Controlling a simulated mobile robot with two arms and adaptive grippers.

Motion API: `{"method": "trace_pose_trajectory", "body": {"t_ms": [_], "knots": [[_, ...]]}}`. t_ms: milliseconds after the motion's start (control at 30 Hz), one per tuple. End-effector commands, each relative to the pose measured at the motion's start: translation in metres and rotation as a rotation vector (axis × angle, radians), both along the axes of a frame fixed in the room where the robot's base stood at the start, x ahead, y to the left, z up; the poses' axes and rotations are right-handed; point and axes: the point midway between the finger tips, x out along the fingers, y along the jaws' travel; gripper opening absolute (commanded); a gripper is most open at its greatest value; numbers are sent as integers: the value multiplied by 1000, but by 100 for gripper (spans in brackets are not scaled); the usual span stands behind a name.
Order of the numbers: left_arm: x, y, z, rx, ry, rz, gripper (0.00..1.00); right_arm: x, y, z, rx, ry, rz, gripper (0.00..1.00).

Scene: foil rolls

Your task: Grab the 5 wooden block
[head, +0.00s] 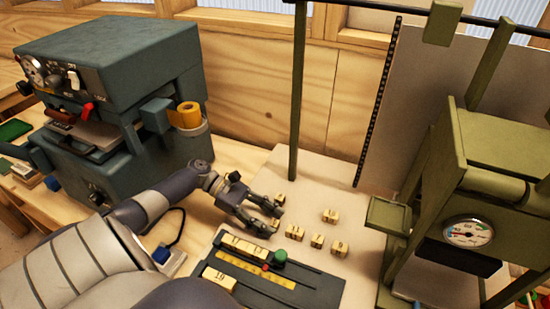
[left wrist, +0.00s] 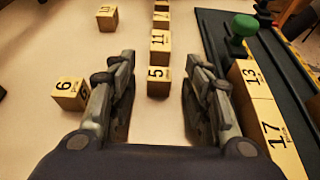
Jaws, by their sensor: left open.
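The wooden block marked 5 (left wrist: 158,82) stands on the pale board between the two fingers of my left gripper (left wrist: 160,60) in the left wrist view. The fingers are apart, with a gap on both sides of the block. In the head view my left gripper (head: 273,220) is low over the board at the near end of a row of blocks, and its fingers mostly hide the 5 block. My right gripper is not in view.
Blocks 11 (left wrist: 160,42) and 7 (left wrist: 161,17) stand beyond in the row. Block 6 (left wrist: 70,92) is just left of the left finger; block 10 (left wrist: 107,18) is farther off. A dark tray (head: 325,290) with longer blocks and a green knob (head: 280,256) lies close to the right finger.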

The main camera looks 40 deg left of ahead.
Motion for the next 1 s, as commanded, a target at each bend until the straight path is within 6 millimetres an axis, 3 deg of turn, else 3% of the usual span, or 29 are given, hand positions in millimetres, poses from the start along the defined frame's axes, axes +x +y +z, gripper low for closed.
{"method": "trace_pose_trajectory", "body": {"t_ms": [133,333,767,1000], "knots": [[0,0,0,0,0,0,45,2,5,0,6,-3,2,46],[0,0,0,0,0,0,12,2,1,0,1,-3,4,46],[0,1,2,0,-1,0,12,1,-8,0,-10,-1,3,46],[0,1,24,2,-2,-1,12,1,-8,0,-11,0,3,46]]}}
